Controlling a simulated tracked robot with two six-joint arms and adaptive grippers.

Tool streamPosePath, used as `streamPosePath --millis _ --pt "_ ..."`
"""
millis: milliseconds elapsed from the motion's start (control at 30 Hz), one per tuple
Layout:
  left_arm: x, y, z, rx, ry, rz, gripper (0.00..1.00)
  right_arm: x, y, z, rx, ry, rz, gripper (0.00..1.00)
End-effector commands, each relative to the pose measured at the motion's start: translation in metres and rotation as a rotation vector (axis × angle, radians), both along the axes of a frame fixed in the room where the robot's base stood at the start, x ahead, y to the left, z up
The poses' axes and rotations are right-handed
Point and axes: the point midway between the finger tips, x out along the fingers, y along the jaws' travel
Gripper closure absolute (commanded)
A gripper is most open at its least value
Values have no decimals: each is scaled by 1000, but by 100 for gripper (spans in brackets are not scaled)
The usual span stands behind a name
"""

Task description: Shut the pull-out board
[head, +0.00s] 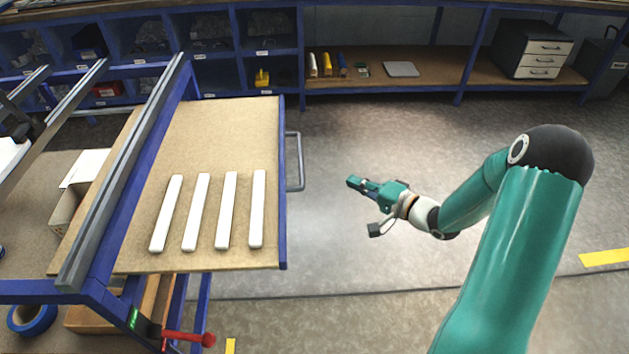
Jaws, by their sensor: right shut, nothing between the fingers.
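The pull-out board (215,140) is a tan wooden panel with a blue front edge. It sticks out to the right from under the blue-framed bench at the left. A grey bar handle (296,162) is on its right edge. Several white bars (227,210) lie side by side on the board. My right gripper (356,184) is shut and empty, to the right of the handle and apart from it, with its fingers pointing left. My left gripper is not in view.
Grey rails (125,160) run above the board's left part. A red clamp handle (188,338) sticks out below the board's front. Blue shelves (220,40) and a drawer cabinet (531,50) stand at the back. The floor between handle and gripper is clear.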

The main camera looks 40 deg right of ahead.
Motion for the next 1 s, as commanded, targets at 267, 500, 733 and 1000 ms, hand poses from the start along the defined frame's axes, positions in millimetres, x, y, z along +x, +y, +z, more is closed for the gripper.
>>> streamPosePath --millis 267,500,733,1000 --pt "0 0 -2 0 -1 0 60 10 -2 7 38 -25 14 100" --pt "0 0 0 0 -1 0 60 54 9 0 37 -24 14 100" --pt "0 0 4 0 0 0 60 94 23 -7 38 -21 13 100" --pt "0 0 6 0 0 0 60 107 46 -13 36 -21 8 100"
